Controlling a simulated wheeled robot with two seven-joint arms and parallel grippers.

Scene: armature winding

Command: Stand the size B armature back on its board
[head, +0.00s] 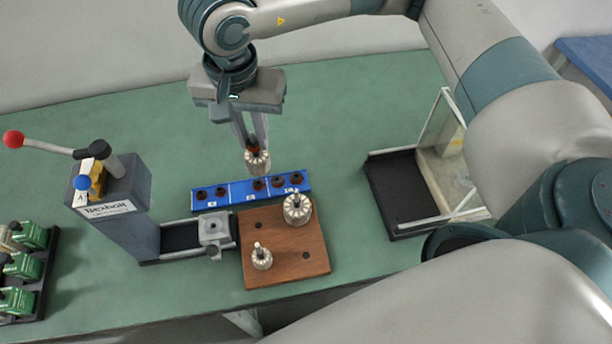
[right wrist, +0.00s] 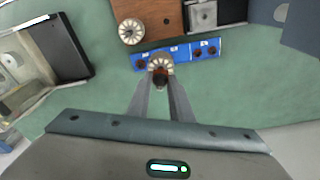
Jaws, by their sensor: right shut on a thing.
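My right gripper (head: 252,142) is shut on an armature (head: 257,161), pale and ribbed with a brown-orange part at its top between the fingers. It hangs upright above the back edge of the blue rack, behind the wooden board (head: 257,272). In the right wrist view the gripper (right wrist: 160,84) holds the same armature (right wrist: 161,63). The board carries a larger armature (head: 297,208) at its back right and a smaller one (head: 262,257) at its front left. Dark holes show at its back left and front right. I cannot read a size mark on the held armature. My left gripper is not in view.
The blue rack (head: 239,191) holds several brown ring-like parts. A grey lever press (head: 120,208) stands left, its fixture beside the board. A black tray with a clear upright panel (head: 396,190) lies right. Green parts (head: 22,268) sit far left. The green table behind the rack is clear.

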